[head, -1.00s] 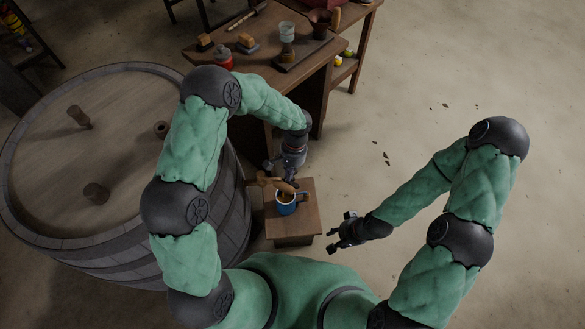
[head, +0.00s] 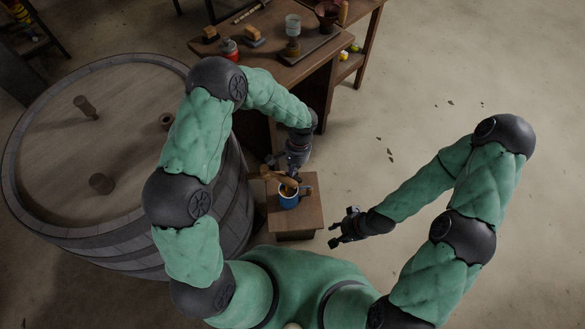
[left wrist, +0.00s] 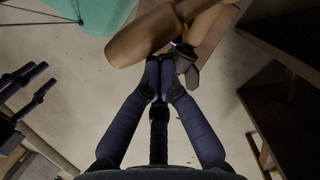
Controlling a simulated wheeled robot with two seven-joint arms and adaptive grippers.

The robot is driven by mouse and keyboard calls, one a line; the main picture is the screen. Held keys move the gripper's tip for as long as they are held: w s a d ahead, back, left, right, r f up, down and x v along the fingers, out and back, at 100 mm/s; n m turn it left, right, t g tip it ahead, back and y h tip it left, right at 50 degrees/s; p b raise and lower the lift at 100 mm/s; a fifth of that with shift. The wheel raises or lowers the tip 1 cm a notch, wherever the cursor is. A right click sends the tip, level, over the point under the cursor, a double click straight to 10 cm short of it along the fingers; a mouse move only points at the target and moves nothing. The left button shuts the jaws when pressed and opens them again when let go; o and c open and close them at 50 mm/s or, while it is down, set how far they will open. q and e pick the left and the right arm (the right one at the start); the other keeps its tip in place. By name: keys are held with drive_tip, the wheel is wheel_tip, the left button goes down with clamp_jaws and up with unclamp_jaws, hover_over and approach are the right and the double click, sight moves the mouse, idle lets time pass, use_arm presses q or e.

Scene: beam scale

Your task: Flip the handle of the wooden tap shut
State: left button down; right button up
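The wooden tap (head: 272,175) sticks out from the barrel's right side above a blue mug (head: 288,201). Something yellow-orange shows inside the mug. In the left wrist view the tap (left wrist: 140,38) is a large brown wooden form at the top, just beyond my fingertips. My left gripper (head: 285,163) is at the tap; its fingertips (left wrist: 160,64) are together with nothing visible between them. Whether they touch the tap is unclear. A small grey piece (left wrist: 188,66) shows beside the right fingertip. My right gripper (head: 340,228) is open and empty, right of the mug.
The mug stands on a small wooden stool (head: 296,226). The large barrel (head: 60,170) fills the left. A workbench (head: 262,75) with tools and vessels stands behind my left arm. The floor on the right is mostly clear.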

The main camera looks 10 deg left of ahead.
sight(287, 183)
use_arm(q)
drive_tip(key=shift+s, duration=0.2)
drive_tip(key=shift+s+a+m+p, duration=0.1)
drive_tip(key=shift+s+m+p, duration=0.25)
drive_tip(key=shift+s+m, duration=0.7)
drive_tip(key=s+m, duration=0.2)
drive_tip(key=m, duration=0.1)
drive_tip(key=shift+a+t+y, duration=0.3)
drive_tip(key=shift+t+y, duration=0.1)
drive_tip(key=shift+s+a+m+t+y, duration=0.2)
drive_tip(key=shift+s+a+m, duration=0.35)
drive_tip(key=shift+m, duration=0.35)
drive_tip(key=shift+s+a+m+t+y, duration=0.1)
drive_tip(key=shift+s+a+m+t, duration=0.1)
drive_tip(key=shift+s+a+m, duration=0.4)
drive_tip(key=shift+s+a+m+t+y, duration=0.1)
drive_tip(key=shift+s+a+m+t, duration=0.15)
drive_tip(key=shift+s+m, duration=0.65)
drive_tip(key=shift+w+m, duration=0.25)
